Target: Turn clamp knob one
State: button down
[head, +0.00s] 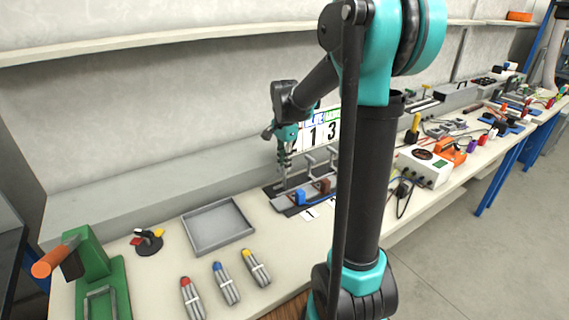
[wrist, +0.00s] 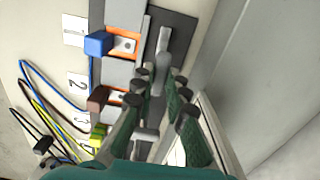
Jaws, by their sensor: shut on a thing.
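A clamp fixture with a dark base plate (wrist: 180,22) shows in the wrist view, with cards numbered 1, 2 and 3 along its left side. My gripper (wrist: 159,92) is over the plate, its green fingers on both sides of a grey clamp knob (wrist: 162,58), the one nearest card 1 (wrist: 74,30). The fingers are closed around this knob; their exact contact is partly hidden. Another grey clamp part (wrist: 146,134) lies lower, partly covered by the fingers. In the head view my gripper (head: 285,172) points down at the left end of the fixture.
A blue block (wrist: 97,43), a brown block (wrist: 98,98) and a yellow-green block (wrist: 97,135) sit beside the plate, with wires to the left. A grey tray (head: 217,228) and bundled rods (head: 226,284) lie on the bench. A wall stands close behind the fixture.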

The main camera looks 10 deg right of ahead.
jog(key=n, duration=1.3)
jog(key=shift+n, duration=2.1)
jog(key=c, duration=1.5)
grip_release()
jog(key=shift+c, duration=0.2)
jog(key=shift+r, duration=0.1)
